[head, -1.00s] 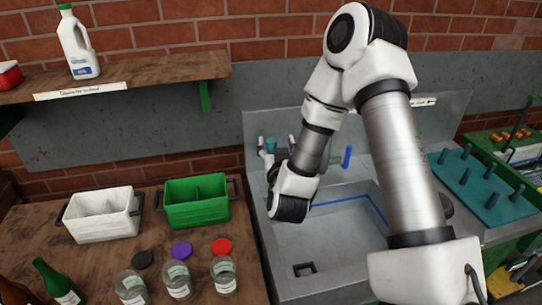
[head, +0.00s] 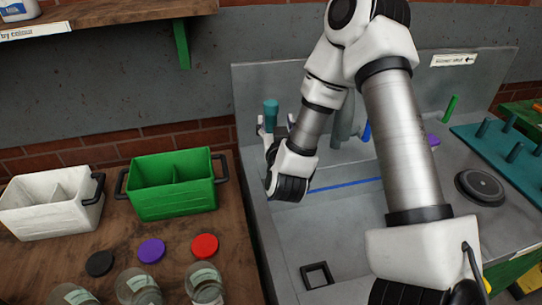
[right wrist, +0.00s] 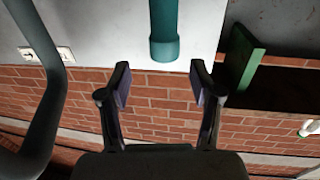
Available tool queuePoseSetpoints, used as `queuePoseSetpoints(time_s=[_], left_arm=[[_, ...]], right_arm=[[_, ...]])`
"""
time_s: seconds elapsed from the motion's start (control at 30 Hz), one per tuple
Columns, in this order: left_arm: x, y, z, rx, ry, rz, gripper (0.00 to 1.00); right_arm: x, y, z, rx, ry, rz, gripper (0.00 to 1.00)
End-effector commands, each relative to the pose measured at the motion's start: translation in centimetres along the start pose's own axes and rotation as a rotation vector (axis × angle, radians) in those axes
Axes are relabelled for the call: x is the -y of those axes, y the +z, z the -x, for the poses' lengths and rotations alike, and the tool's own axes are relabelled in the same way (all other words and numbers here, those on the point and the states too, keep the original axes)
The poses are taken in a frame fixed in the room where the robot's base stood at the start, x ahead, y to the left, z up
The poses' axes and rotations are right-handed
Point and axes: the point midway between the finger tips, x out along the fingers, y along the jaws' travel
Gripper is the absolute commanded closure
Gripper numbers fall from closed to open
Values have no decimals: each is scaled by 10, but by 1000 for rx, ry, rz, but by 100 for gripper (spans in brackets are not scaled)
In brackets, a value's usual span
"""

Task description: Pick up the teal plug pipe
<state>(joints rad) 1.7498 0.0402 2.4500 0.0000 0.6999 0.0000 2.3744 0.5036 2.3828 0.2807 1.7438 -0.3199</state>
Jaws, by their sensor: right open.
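The teal plug pipe (head: 271,113) stands at the back left of the sink in the head view, with its wider top showing and its lower part hidden by my right gripper. In the right wrist view, the teal pipe (right wrist: 164,28) comes in from the top edge, its wide end in line with the gap between the fingers. My right gripper (right wrist: 160,78) is open and empty, with a finger on each side of that line. In the head view the gripper (head: 272,128) is partly hidden by its own wrist. My left gripper is not in view.
A grey faucet (head: 342,122) stands right of the gripper, with a blue pipe (head: 366,131) beside it. A green pipe (head: 449,108) and a teal pegboard (head: 499,150) are farther right. A green crate (head: 172,198), a white crate (head: 45,219) and jars occupy the left table.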

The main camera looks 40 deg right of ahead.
Motion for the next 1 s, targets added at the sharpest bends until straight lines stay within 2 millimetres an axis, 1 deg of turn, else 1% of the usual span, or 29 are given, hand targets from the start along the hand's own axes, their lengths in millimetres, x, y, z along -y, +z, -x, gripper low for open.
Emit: queuePoseSetpoints(time_s=[0.03,0.1,0.17,0.23,0.33,0.47,0.6,0.7,0.93,0.97,1.0], left_arm=[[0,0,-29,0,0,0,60],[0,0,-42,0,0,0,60],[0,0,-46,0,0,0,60],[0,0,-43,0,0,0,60],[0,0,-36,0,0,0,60],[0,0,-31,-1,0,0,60],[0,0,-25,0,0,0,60],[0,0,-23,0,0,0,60],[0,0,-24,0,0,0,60],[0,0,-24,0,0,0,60],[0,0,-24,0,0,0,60]], right_arm=[[0,29,0,0,0,0,36],[0,42,0,0,0,0,36],[0,46,-1,-1,0,-1,36],[0,44,-6,-1,1,-1,36],[0,40,-20,-2,2,-3,36],[2,41,-38,-1,1,0,36],[6,43,-64,-1,2,0,36],[6,44,-76,-1,0,-1,36],[6,45,-78,-1,-1,0,36],[6,45,-78,0,-1,0,46],[6,45,-78,0,-1,0,61]])
